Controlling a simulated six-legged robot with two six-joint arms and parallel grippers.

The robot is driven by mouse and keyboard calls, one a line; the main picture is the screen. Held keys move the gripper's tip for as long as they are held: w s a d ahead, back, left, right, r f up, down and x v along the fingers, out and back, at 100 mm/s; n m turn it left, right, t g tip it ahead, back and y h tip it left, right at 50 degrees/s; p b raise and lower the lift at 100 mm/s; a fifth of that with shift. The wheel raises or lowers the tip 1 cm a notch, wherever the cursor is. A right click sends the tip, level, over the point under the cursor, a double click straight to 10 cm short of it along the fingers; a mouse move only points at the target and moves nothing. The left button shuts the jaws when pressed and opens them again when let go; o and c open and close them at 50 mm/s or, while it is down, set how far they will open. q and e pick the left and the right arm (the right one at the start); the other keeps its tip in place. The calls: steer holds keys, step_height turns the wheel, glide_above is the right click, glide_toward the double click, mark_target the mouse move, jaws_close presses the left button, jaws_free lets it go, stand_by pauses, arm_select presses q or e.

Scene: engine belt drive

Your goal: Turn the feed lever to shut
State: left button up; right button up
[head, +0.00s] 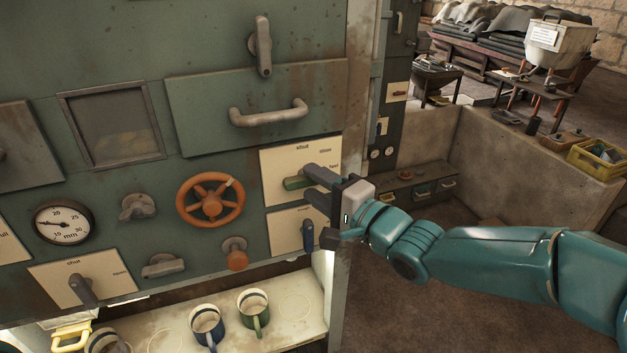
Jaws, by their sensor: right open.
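A lever with a green grip (296,183) stands out from a cream plate (272,172) on the right of the green panel. The plate has "shut" at its top and other words to the right, too small to read surely. My left gripper is not in view.
A blue-handled lever (307,236) sits just below on another plate. An orange handwheel (211,200), an orange knob (237,259) and a gauge (63,223) are to the left. A grey lever (84,290) is at lower left. Mugs (254,312) stand on the shelf below.

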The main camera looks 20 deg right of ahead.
steer(key=shift+w+a+r, duration=0.1)
steer(key=shift+w+a, duration=0.15)
steer(key=shift+w, duration=0.15)
steer(key=shift+w, duration=0.1)
jaws_close()
